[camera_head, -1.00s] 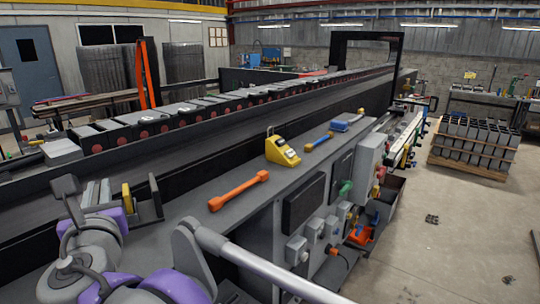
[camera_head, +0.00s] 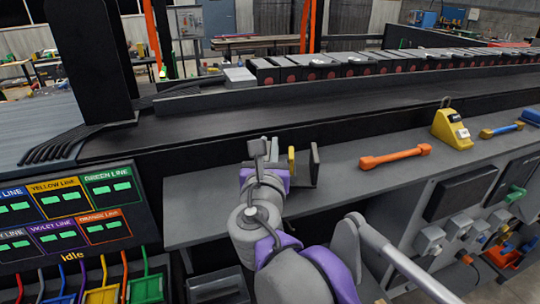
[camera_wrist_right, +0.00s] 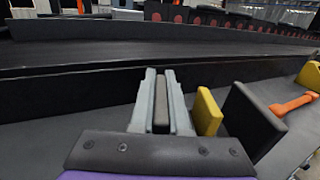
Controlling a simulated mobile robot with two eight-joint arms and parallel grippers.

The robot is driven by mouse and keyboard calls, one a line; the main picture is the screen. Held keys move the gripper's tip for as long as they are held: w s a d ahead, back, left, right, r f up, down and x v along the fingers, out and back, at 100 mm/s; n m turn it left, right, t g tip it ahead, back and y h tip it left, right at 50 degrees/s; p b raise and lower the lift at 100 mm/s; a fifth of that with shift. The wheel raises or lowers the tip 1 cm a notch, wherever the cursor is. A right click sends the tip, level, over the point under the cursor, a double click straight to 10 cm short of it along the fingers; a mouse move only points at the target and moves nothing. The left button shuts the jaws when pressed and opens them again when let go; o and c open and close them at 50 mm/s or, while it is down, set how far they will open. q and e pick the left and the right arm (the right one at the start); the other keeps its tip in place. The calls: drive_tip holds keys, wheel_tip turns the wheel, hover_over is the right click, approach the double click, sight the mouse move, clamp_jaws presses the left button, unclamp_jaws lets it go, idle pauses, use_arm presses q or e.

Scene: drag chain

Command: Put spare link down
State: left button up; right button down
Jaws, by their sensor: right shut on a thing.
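My right gripper (camera_head: 268,148) is low over the near bench (camera_head: 340,200), left of the orange tool. In the right wrist view its two light grey fingers (camera_wrist_right: 162,100) are shut on a narrow dark grey piece (camera_wrist_right: 161,118), which looks like the spare link. Most of that piece is hidden between the fingers. I cannot tell whether it touches the bench. Just right of the fingers stand an upright yellow plate (camera_wrist_right: 207,111) and a black plate (camera_wrist_right: 252,122). My left gripper is not in view.
An orange bar-shaped tool (camera_head: 395,157) lies on the bench. Further right are a yellow device (camera_head: 452,128) and a blue-and-yellow tool (camera_head: 502,130). A dark wall runs behind the bench, below the conveyor (camera_head: 270,115). A panel with coloured line labels (camera_head: 75,215) stands at left.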

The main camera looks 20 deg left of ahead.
drive_tip(key=shift+f, duration=1.05)
drive_tip(key=shift+f, duration=0.15)
drive_tip(key=c, duration=0.9)
unclamp_jaws()
drive_tip(key=shift+s+r, duration=0.1)
drive_tip(key=shift+r, duration=0.1)
drive_tip(key=v, duration=1.2)
drive_tip(key=shift+b, duration=0.35)
